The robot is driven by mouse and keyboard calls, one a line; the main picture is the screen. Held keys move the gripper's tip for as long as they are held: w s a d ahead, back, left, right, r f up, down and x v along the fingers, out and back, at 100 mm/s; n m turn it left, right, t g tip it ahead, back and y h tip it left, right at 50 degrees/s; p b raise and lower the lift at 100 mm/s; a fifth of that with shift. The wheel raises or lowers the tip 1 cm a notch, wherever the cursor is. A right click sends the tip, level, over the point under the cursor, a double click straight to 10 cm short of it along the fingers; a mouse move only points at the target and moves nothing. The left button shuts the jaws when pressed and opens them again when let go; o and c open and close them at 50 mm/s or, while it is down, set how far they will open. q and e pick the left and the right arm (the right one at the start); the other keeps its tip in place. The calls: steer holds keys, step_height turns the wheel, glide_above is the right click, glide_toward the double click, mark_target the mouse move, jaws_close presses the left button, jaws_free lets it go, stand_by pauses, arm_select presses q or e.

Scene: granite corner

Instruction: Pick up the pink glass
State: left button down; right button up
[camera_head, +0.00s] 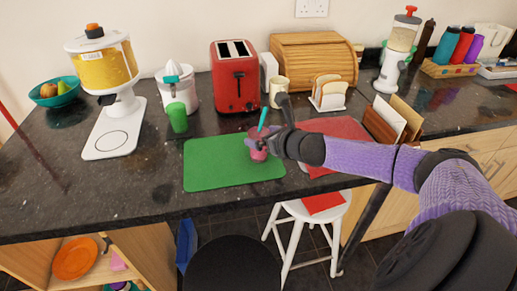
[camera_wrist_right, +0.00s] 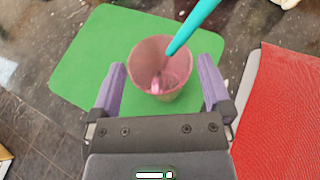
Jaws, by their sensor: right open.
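The pink glass (camera_head: 258,150) stands on the green mat (camera_head: 215,165) near its right side, partly hidden by my right gripper. In the right wrist view the pink glass (camera_wrist_right: 152,85) has a teal straw-like stick (camera_wrist_right: 190,28) leaning out of it and something pink inside. My right gripper (camera_head: 256,143) is open, and its two purple fingers (camera_wrist_right: 160,82) show on either side of the glass. I cannot tell whether either finger touches it. The left gripper does not show.
A red mat (camera_head: 340,128) lies right of the green mat. A green cup (camera_head: 177,117) stands behind it at left. A red toaster (camera_head: 236,80), a cream mug (camera_head: 278,92) and a toast rack (camera_head: 329,96) stand behind. A white stool (camera_head: 300,212) is below the counter edge.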

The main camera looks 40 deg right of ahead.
steer(key=shift+x, duration=1)
steer(key=c, duration=1.1)
steer(key=shift+r, duration=0.1)
